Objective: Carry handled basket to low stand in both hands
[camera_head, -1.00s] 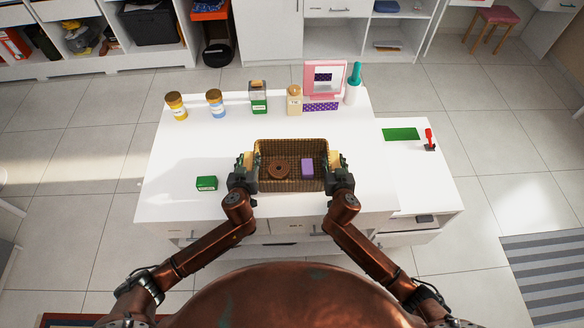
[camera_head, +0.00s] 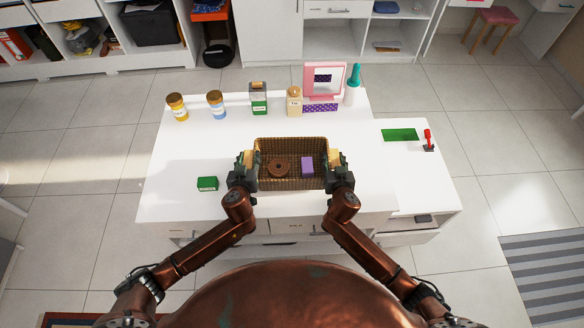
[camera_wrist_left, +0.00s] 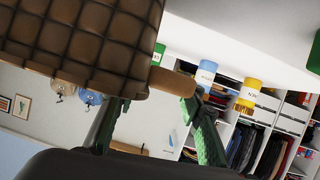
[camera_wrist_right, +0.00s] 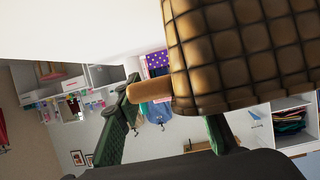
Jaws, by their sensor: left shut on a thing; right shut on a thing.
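The brown woven basket (camera_head: 291,183) is between my two grippers over the front middle of the white table. It holds a brown ring (camera_head: 279,166) and a purple block (camera_head: 307,165). My left gripper (camera_head: 246,164) is shut on the basket's left handle, a tan bar that shows in the left wrist view (camera_wrist_left: 172,82). My right gripper (camera_head: 337,164) is shut on the right handle, which shows in the right wrist view (camera_wrist_right: 152,88). The basket looks level; I cannot tell its height above the table. The low stand (camera_head: 425,180) is the lower white surface at the table's right.
A green box (camera_head: 207,183) lies left of the basket. Jars (camera_head: 177,107), bottles and a pink-framed mirror (camera_head: 325,78) line the table's back edge. A green mat (camera_head: 400,135) and a red-handled item (camera_head: 428,140) are at the stand's back. The stand's middle is clear.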

